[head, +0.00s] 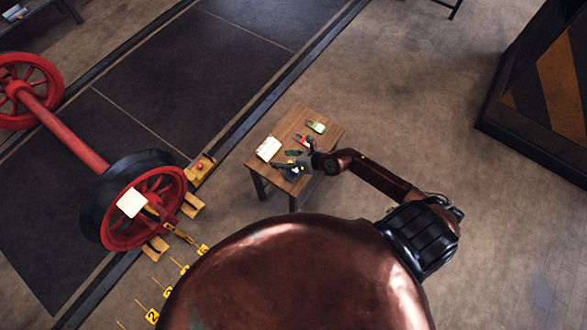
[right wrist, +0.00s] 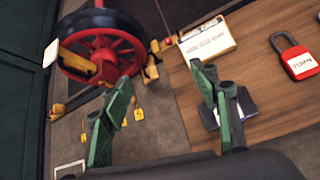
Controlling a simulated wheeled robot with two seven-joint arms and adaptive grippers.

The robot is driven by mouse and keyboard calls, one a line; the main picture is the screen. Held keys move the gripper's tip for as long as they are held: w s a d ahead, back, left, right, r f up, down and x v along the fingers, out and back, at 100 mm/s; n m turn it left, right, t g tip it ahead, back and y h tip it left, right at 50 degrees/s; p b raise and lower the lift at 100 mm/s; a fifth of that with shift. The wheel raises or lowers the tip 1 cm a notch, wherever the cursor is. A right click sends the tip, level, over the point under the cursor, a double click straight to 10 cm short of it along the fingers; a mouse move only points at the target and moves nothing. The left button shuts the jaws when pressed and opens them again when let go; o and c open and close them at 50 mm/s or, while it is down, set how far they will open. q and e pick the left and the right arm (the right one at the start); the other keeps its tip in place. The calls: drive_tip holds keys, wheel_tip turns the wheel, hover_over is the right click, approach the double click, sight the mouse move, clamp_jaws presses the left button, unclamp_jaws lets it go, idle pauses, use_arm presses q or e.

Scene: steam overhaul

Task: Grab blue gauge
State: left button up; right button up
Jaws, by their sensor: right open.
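A small dark blue item, which may be the blue gauge, lies at the near edge of the wooden table (head: 328,132). It is mostly hidden by my right gripper (head: 296,160), and its face cannot be read. In the right wrist view a dark blue piece (right wrist: 244,103) shows on the table behind the right-hand finger. My right gripper, also in the right wrist view (right wrist: 164,84), is open with nothing between its green fingers. Its fingers straddle the table's edge, with floor behind the left-hand one. My left gripper is not in view.
A white labelled card (head: 268,148), a red padlock (right wrist: 298,60) with a white tag and a green tagged item (head: 316,127) share the table. A red wheelset (head: 142,205) and yellow numbered markers (head: 152,316) stand to the left. Floor right of the table is clear.

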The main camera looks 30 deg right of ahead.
sight(290, 175)
drive_tip(key=s+d+f+n+g+h, duration=0.2)
drive_tip(key=s+d+f+g+h, duration=0.1)
drive_tip(key=d+f, duration=0.5)
drive_tip(key=b+x, duration=0.1)
drive_tip(key=x, duration=0.2)
drive_tip(key=a+b+x, duration=0.1)
drive_tip(key=x, duration=0.3)
drive_tip(key=shift+w+a+f, duration=0.1)
drive_tip(key=shift+a+f, duration=0.05)
drive_tip(key=shift+a, duration=0.05)
drive_tip(key=shift+n, duration=0.3)
drive_tip(key=shift+c, duration=0.7)
clamp_jaws()
